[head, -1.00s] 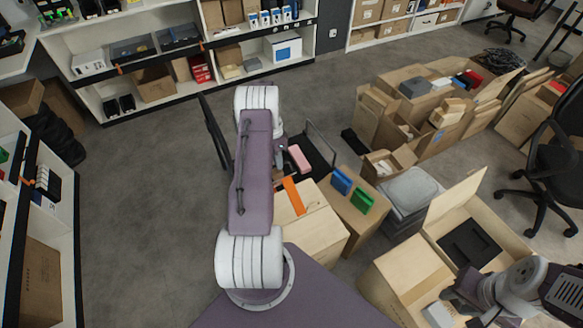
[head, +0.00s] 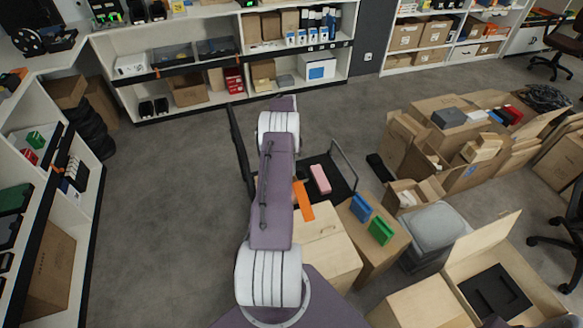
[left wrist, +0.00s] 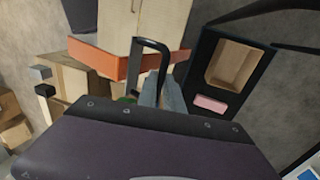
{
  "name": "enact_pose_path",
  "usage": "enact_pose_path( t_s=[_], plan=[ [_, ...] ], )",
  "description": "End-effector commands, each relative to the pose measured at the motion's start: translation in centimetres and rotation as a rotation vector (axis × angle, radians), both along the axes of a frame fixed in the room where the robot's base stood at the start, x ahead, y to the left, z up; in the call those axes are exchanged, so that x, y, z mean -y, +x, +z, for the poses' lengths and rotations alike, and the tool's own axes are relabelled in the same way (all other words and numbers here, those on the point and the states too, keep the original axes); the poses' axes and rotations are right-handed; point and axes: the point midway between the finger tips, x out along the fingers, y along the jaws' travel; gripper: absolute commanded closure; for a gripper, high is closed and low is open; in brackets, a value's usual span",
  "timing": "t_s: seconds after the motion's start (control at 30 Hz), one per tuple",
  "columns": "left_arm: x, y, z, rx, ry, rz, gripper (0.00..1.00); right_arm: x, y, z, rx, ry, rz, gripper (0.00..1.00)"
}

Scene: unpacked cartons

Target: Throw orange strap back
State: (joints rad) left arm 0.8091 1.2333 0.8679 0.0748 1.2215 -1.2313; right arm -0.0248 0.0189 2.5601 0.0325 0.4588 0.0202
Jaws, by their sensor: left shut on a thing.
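The orange strap (head: 303,200) shows in the head view as a short band at the near carton (head: 330,255), partly hidden by my left arm. In the left wrist view the strap (left wrist: 115,62) runs across the carton as a wide orange band. My left gripper (left wrist: 162,90) has its grey fingers close together at the strap's right part, beside a black loop (left wrist: 150,43). It is shut, seemingly on the strap, though the contact is partly hidden. In the head view this gripper is hidden behind the arm. My right gripper is out of view.
A black trolley (head: 340,190) carries a pink block (head: 320,179). A blue box (head: 361,207) and a green box (head: 381,231) stand on a carton to the right. Open cartons fill the right side. Shelves line the back and left; the floor on the left is clear.

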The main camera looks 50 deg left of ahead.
Motion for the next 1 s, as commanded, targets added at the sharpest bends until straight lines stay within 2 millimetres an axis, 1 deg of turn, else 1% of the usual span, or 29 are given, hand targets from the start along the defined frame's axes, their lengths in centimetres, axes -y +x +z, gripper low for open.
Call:
enact_pose_path(
  t_s=[0.03, 0.07, 0.1, 0.37, 0.43, 0.53, 0.7, 0.73, 0.87, 1.0],
  plan=[
    [0.2, -0.3, -0.7, -0.010, -0.006, -0.002, 0.81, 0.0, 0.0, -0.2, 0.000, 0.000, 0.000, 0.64],
    [0.2, -0.3, -0.7, -0.009, -0.006, -0.002, 0.73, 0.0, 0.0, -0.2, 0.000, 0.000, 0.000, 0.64],
    [0.2, -0.3, -0.6, -0.008, -0.005, -0.001, 0.67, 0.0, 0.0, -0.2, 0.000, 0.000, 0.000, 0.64],
    [0.1, -0.1, -0.3, -0.005, -0.004, -0.001, 0.67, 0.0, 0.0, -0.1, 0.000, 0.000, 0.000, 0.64],
    [0.0, 0.0, 0.1, -0.003, -0.002, 0.000, 0.67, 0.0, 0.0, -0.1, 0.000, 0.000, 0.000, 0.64],
    [-0.4, 0.2, 1.7, -0.001, 0.000, 0.001, 0.67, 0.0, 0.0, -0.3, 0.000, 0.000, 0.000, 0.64],
    [-1.3, 0.5, 5.7, -0.003, -0.001, 0.001, 0.67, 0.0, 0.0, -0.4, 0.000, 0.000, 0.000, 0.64],
    [-1.4, 0.5, 6.2, -0.004, -0.003, 0.001, 0.67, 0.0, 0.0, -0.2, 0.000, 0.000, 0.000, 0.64],
    [-1.7, 0.6, 7.7, -0.007, -0.005, 0.001, 0.67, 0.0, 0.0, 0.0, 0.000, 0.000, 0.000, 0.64],
    [-1.7, 0.6, 8.3, -0.007, -0.006, 0.001, 0.67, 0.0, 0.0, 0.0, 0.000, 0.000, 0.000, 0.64]
  ],
)
